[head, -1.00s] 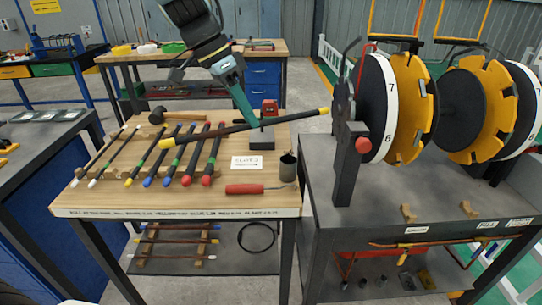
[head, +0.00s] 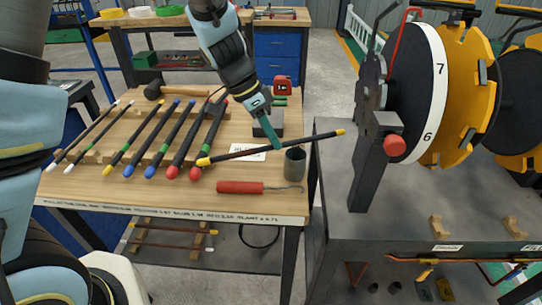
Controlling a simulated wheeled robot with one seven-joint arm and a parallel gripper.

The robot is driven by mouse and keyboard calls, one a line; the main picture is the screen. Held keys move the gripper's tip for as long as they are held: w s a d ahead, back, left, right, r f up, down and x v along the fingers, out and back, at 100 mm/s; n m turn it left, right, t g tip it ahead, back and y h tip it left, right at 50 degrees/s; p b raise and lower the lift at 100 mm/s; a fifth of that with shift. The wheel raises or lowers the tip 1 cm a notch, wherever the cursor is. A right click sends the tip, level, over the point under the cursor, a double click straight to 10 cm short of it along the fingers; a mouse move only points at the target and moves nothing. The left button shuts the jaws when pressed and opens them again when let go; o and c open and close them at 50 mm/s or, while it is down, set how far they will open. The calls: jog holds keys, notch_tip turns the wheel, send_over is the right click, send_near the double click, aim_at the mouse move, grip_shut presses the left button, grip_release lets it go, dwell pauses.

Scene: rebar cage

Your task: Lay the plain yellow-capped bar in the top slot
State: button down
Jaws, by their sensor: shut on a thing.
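My gripper (head: 277,146) is shut on the plain black bar (head: 255,153) with yellow caps, near its middle. The bar shows no green band and slants slightly, its right end higher in the picture. It appears above the wooden table, near a grey cup. A black disc with a white numbered rim (head: 437,90) stands at the right, with "7" and "6" showing. Beside it is a yellow slotted disc (head: 468,90). Its top runs near the picture's upper edge, and I cannot tell clearly which notch is the top slot.
The wooden table (head: 110,205) holds a rack of several capped bars, including a green-banded yellow-capped one (head: 130,142). A grey cup (head: 295,163), a red-handled hook tool (head: 240,187) and a hammer (head: 155,91) lie around it. A dark post with a red knob (head: 394,146) stands before the discs.

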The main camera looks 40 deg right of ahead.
aim_at(278, 167)
jog(key=shift+f+p, duration=0.4)
jog(key=shift+f, duration=2.55)
jog(key=shift+f, duration=0.15)
jog(key=c, duration=1.1)
grip_release()
jog(key=shift+r, duration=0.25)
jog(key=b+v, duration=0.2)
jog(key=v, duration=0.9)
jog(key=shift+a+r, duration=0.15)
jog(key=shift+r, duration=0.25)
